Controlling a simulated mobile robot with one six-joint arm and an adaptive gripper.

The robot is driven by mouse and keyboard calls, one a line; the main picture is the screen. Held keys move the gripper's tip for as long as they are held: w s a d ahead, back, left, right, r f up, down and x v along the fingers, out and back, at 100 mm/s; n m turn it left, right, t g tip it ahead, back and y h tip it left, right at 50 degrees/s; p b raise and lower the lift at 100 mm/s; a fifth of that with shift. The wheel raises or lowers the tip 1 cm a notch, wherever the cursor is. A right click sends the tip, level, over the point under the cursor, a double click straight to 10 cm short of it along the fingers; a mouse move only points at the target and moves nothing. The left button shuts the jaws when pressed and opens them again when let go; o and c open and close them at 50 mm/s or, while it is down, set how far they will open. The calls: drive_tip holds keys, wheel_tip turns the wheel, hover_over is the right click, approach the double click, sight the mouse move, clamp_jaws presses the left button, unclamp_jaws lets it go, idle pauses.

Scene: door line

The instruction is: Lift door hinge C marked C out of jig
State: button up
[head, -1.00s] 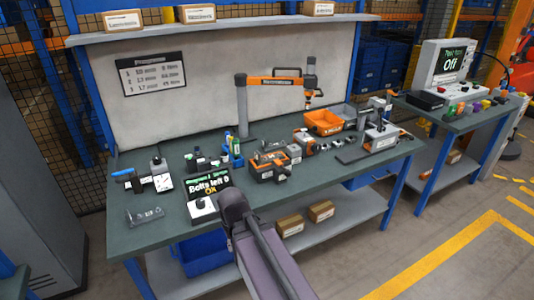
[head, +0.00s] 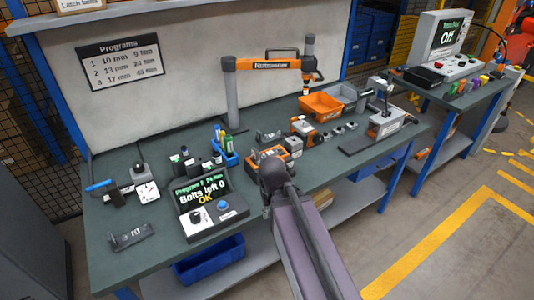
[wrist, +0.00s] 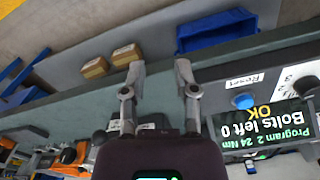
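My gripper is open and empty in the wrist view (wrist: 160,78), its two fingers apart over the bench's front edge. In the head view my arm reaches up to the bench, and its dark end (head: 274,175) covers part of an orange and dark block (head: 292,147). A grey metal part (head: 269,137) shows just behind that end. I cannot tell whether it is the hinge or the jig. A grey bracket-like piece (head: 131,236) lies at the bench's front left. No letter C is readable on any part.
A control box (head: 208,203) reads "Bolts left 0 OK". Behind it are a blue pen holder (head: 226,152) and small dark parts. An orange bin (head: 321,106) and a grey press (head: 385,122) stand to the right. A blue bin (head: 208,256) sits on the lower shelf.

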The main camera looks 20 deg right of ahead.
drive_tip(key=shift+d, duration=0.4)
drive_tip(key=shift+w, duration=0.1)
wheel_tip(320, 180, up, 14)
drive_tip(key=n+p, duration=0.4)
drive_tip(key=p, duration=1)
hover_over(255, 150)
drive_tip(key=shift+w+f, duration=0.15)
drive_tip(key=shift+f, duration=0.05)
drive_tip(key=shift+f+b, duration=0.1)
drive_tip(key=shift+b, duration=0.2)
wheel_tip(255, 150, down, 8)
drive_tip(key=b, duration=0.8)
drive_tip(key=shift+f, duration=0.25)
drive_tip(key=shift+f+b, duration=0.1)
drive_tip(key=shift+b, duration=0.25)
drive_tip(key=shift+d+f+b, duration=0.1)
drive_tip(key=shift+f+b, duration=2.4)
